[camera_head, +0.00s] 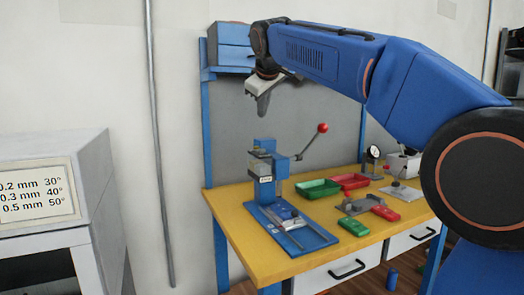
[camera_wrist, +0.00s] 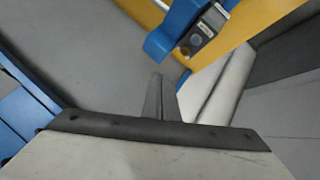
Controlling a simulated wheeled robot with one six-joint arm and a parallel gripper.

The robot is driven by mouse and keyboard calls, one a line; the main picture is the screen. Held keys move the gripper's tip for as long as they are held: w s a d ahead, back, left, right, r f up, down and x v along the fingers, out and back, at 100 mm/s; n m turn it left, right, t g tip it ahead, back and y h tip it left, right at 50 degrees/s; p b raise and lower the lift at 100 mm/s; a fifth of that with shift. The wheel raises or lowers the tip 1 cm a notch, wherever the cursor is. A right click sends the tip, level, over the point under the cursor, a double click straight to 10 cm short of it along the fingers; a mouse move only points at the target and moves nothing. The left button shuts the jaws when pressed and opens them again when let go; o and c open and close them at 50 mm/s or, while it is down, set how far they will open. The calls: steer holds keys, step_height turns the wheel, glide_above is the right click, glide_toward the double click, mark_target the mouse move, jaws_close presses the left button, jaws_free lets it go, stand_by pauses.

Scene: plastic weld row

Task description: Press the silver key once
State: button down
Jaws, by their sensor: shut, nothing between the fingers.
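My gripper (camera_head: 264,106) is shut and empty, pointing down in front of the grey back panel, above the blue press. In the wrist view its closed fingers (camera_wrist: 158,82) point toward the upper part of the picture. The blue press (camera_head: 281,166) stands at the left of the yellow bench. A small grey control box (camera_wrist: 204,30) on the press shows in the wrist view with small round keys, apart from my fingertips. I cannot tell for certain which key is the silver one. In the head view the keys are too small to make out.
The red-knobbed lever (camera_head: 322,128) sticks up right of the press. Green (camera_head: 318,188) and red (camera_head: 351,181) trays, a dial gauge (camera_head: 373,153) and small fixtures occupy the yellow bench (camera_head: 235,228). A grey cabinet with a sign (camera_head: 38,195) stands left. The bench's front left is clear.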

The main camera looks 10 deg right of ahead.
steer(key=shift+f, duration=0.1)
steer(key=shift+f, duration=4.3)
steer(key=shift+f, duration=1.05)
steer(key=shift+r, duration=1.05)
steer(key=shift+r, duration=2.5)
